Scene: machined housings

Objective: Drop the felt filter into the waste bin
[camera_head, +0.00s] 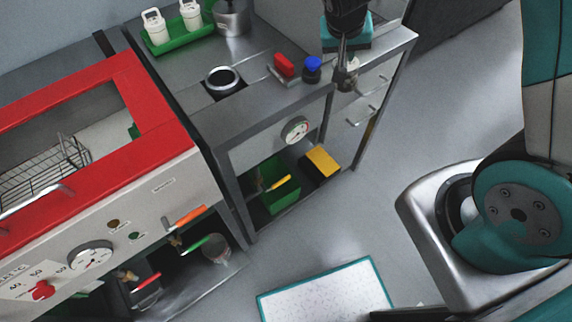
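My gripper (342,60) is at the top, pointing down over the right end of the steel counter (262,120). Its fingers are small and dark, and whether they are open or shut cannot be told. A small pale piece (348,74) shows at the fingertips. It may be the felt filter, but whether it is held cannot be told. No container is clearly recognisable as the waste bin. A round dark opening with a bright rim (223,77) is in the counter top, left of my gripper.
A red block (284,65) and a blue-topped knob (312,68) stand left of my gripper. A green tray (181,40) holds white containers at the back. A red-framed machine (150,92) fills the left. A teal-edged white panel (325,294) is low in view. Grey floor is open at right.

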